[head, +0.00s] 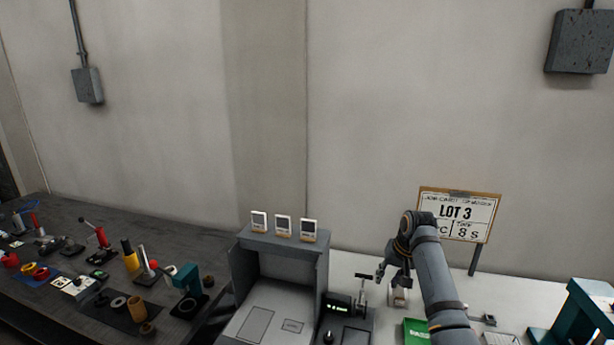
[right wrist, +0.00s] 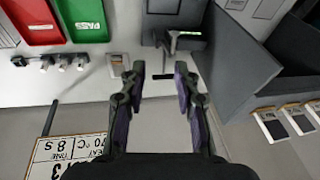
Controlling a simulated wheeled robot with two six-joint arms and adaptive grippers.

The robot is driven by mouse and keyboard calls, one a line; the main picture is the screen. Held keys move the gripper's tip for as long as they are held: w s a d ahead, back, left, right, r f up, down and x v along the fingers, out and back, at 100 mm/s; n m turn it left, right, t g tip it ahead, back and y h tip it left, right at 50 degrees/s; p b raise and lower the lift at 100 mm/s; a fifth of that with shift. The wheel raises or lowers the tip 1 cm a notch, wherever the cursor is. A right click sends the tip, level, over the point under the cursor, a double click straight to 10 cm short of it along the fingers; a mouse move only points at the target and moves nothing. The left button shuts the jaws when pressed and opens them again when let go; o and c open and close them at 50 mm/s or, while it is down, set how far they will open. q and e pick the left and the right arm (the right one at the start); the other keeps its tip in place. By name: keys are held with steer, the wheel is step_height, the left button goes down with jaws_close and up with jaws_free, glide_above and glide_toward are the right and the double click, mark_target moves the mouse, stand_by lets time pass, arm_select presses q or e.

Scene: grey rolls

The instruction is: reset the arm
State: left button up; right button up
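My right arm reaches in from the lower right in the head view. Its gripper (head: 381,274) hangs in the air over the white bench, beside a small grey device with a T-shaped handle (head: 364,279). In the right wrist view the two dark fingers of the gripper (right wrist: 160,76) stand apart with nothing held between them. My left gripper is in neither view.
A grey open-fronted booth (head: 287,236) stands left of the gripper. A green tray (right wrist: 88,20) and a red tray (right wrist: 37,22) lie nearby. A teal press (head: 579,318) is at right; the dark left bench is cluttered with tools.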

steer(key=s+d+f+n+h, duration=0.1)
steer(key=s+d+f+h, duration=0.1)
steer(key=s+f, duration=1.45)
steer(key=s+r+n, duration=0.2)
steer(key=s+r, duration=0.1)
steer(key=s, duration=1.7)
steer(key=s+d+f+g+b, duration=0.1)
steer(key=s+f+b, duration=0.15)
steer(key=f, duration=1.45)
steer(key=s+d+f+b, duration=0.1)
steer(key=f+b, duration=0.2)
steer(key=f, duration=1.3)
arm_select(q)
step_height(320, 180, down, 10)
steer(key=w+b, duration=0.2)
steer(key=b, duration=0.2)
arm_select(e)
steer(key=s+d+f+g, duration=0.1)
steer(key=s+f, duration=1.6)
steer(key=f, duration=0.3)
steer(key=shift+s, duration=0.35)
